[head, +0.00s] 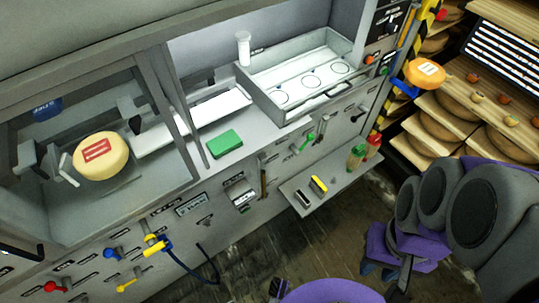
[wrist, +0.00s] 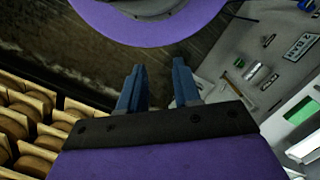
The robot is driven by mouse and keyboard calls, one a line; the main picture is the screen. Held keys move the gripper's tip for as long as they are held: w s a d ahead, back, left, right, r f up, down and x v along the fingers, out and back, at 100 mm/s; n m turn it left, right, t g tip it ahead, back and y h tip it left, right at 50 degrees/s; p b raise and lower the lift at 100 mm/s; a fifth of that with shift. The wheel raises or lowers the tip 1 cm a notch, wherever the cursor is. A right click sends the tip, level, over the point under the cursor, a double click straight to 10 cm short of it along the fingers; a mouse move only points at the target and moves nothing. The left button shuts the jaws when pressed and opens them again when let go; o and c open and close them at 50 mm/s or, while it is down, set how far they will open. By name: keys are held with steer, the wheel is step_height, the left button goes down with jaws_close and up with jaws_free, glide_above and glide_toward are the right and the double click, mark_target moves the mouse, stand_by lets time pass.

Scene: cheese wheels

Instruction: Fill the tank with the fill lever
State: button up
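Several coloured levers sit on the grey front panel in the head view: a blue lever (head: 112,254), a yellow lever (head: 155,247), a red lever (head: 52,287) and a green lever (head: 305,144). Their labels are too small to read, so I cannot tell which is the fill lever. A grey basin (head: 262,104) with circular marks stands at the back; I cannot tell whether it is the tank. My gripper (head: 377,270) is low at the right, over the floor and apart from the panel. In the wrist view my gripper (wrist: 157,88) has its blue fingers apart, with nothing between them.
A cheese wheel (head: 101,156) sits in the left enclosure. A green block (head: 225,144) lies on the counter. A low shelf (head: 325,200) juts from the panel, with two bottles at its right end. Cheese racks (head: 475,110) stand at the right. Floor before the panel is clear.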

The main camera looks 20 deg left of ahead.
stand_by(0.4)
